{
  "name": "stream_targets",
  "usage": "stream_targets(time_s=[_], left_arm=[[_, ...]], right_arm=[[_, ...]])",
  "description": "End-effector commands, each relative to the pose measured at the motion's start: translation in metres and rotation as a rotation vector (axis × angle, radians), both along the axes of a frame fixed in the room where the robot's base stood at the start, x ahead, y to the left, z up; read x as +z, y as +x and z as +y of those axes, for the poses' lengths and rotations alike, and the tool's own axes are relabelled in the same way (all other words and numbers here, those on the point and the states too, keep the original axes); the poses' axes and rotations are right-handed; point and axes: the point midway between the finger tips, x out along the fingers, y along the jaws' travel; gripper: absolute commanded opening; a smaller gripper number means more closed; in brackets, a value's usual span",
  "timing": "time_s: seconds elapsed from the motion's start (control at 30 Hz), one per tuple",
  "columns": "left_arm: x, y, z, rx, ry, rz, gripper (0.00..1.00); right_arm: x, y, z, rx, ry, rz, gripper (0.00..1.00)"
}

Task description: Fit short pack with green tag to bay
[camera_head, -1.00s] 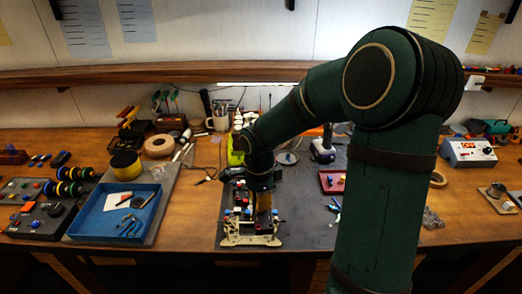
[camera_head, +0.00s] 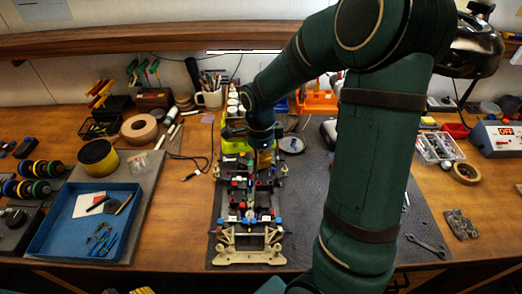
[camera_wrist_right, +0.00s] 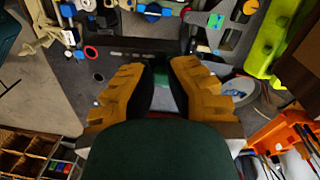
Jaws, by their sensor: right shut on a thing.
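The racecar chassis (camera_head: 248,238) lies lengthwise on the dark mat, with a cream front end and red, blue and black parts along it. My right gripper (camera_head: 264,166) points down over the chassis's far part. In the right wrist view its orange fingers (camera_wrist_right: 160,85) are shut on a dark pack (camera_wrist_right: 161,66), of which a narrow green patch shows between them. Most of the pack is hidden by the fingers and palm. The bay under the gripper cannot be made out, nor whether the pack touches the chassis. My left gripper does not clearly show.
A lime-green body shell (camera_head: 234,146) stands just behind the chassis, and an orange tool rack (camera_head: 318,103) behind to the right. A blue tray (camera_head: 62,237) is at left. A wrench (camera_head: 427,246) lies at right. My right arm covers much of the mat's right side.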

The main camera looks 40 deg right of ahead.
Motion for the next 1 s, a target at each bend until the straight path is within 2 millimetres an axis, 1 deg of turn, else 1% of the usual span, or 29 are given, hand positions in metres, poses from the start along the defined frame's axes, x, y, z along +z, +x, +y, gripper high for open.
stream_targets(time_s=[0.03, 0.13, 0.53, 0.67, 0.87, 1.0], left_arm=[[-0.007, 0.000, 0.000, 0.000, 0.001, 0.000, 0.39], [-0.010, 0.000, 0.000, 0.000, 0.002, 0.000, 0.39], [-0.009, 0.000, 0.000, -0.001, 0.002, 0.000, 0.39], [-0.007, 0.000, 0.000, -0.001, 0.001, 0.000, 0.39], [-0.017, -0.001, -0.001, -0.003, 0.001, 0.003, 0.39], [-0.026, -0.003, -0.001, -0.007, 0.000, 0.007, 0.39]], right_arm=[[-0.009, 0.000, 0.000, 0.000, 0.001, 0.002, 0.00], [-0.015, 0.000, 0.000, 0.000, 0.001, 0.003, 0.00], [-0.015, 0.000, 0.000, -0.006, 0.002, 0.002, 0.00], [-0.014, 0.001, 0.001, -0.056, 0.008, 0.006, 0.00], [-0.027, 0.000, 0.001, -0.062, 0.007, 0.006, 0.00], [-0.039, 0.000, 0.001, -0.062, 0.007, 0.006, 0.00]])
